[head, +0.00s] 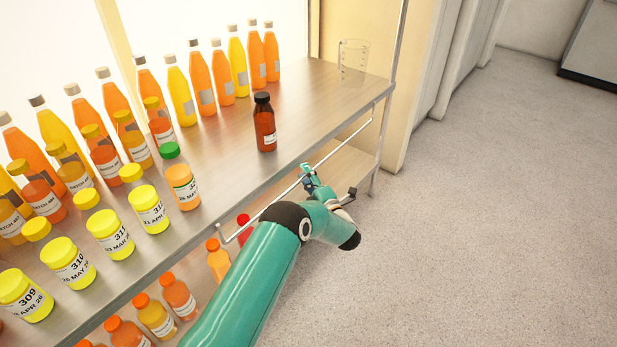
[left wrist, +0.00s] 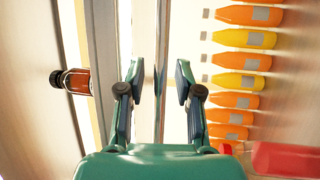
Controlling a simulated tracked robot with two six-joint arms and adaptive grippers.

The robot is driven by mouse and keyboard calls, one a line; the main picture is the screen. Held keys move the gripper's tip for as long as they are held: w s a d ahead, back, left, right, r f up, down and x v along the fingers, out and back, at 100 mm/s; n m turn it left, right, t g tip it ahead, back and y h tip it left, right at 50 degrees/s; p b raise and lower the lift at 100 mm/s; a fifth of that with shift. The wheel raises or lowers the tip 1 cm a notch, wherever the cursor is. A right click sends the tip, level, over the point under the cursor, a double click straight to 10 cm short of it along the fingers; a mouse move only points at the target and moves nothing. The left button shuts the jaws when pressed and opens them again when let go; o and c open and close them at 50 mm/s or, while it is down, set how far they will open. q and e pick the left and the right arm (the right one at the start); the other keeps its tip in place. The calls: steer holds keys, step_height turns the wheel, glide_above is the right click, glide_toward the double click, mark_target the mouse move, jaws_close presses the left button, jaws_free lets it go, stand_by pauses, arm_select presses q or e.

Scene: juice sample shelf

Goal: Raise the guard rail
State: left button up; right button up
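The guard rail (head: 342,146) is a thin metal rod with bent ends. It sits low along the front of the upper shelf, just outside the shelf edge. My left gripper (head: 308,174) is at the middle of the rail, in front of the shelf. In the left wrist view its two fingers (left wrist: 159,82) are apart, with the rail (left wrist: 160,35) running between them. A gap shows on each side of the rail, so the gripper is not closed on it. My left forearm hides part of the shelf front. My right gripper is not in view.
The upper shelf (head: 325,100) holds several yellow-capped jars, a green-capped jar (head: 182,187), tall juice bottles and a brown bottle (head: 265,122) near the front edge. A clear beaker (head: 353,60) stands at the far end. More bottles stand on the lower shelf. Floor at right is clear.

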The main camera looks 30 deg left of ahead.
arm_select(q)
steer(key=shift+c, duration=0.4)
jaws_close()
